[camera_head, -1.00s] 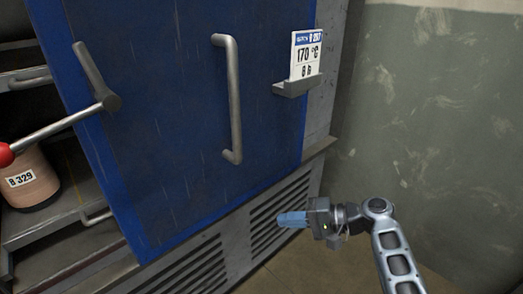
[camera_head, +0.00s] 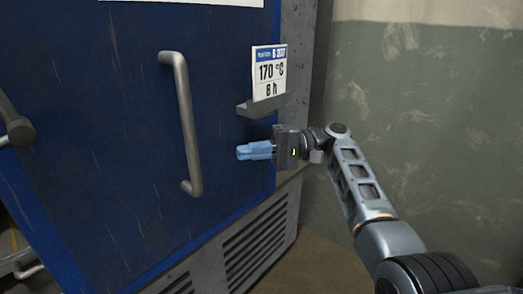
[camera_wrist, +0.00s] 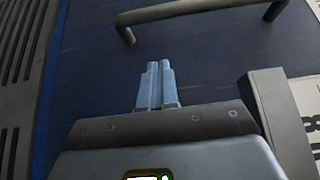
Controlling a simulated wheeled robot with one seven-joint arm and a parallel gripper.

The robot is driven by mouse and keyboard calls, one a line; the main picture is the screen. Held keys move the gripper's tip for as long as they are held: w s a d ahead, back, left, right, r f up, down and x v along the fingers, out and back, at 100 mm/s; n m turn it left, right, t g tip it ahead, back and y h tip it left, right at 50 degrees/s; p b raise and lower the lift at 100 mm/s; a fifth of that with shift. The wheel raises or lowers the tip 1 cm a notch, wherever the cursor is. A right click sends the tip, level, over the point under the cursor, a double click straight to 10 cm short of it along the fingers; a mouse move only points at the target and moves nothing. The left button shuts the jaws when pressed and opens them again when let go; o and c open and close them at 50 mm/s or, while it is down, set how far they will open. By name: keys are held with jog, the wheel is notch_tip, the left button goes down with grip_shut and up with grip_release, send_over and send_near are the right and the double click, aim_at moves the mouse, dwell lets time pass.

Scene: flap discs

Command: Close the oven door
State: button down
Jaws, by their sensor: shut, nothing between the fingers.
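The blue oven door (camera_head: 100,160) fills the left and middle of the head view. At its lower left edge a strip of the oven's inside shows. A grey vertical bar handle (camera_head: 184,125) is on the door, and it also shows in the wrist view (camera_wrist: 170,12). A dark lever latch (camera_head: 15,125) is at the far left. My gripper (camera_head: 240,152) is shut and empty, its light blue fingers pointing left in front of the door, right of the handle and below the card holder. In the wrist view the fingers (camera_wrist: 157,68) lie side by side, apart from the handle. Contact with the door cannot be told.
A louvred vent panel (camera_head: 255,245) is below the door. A green-grey wall (camera_head: 430,130) is at the right, with bare floor below.

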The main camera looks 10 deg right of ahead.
jog(key=s+a, duration=0.3)
jog(key=a, duration=0.4)
jog(key=shift+a+p, duration=0.35)
jog(key=shift+s, duration=0.1)
jog(key=p, duration=0.9)
send_near(57, 243)
jog(key=s+a+r, duration=0.1)
jog(key=a, duration=0.1)
jog(key=s+a+r, duration=0.3)
jog(key=s+a, duration=0.1)
jog(key=shift+r, duration=0.3)
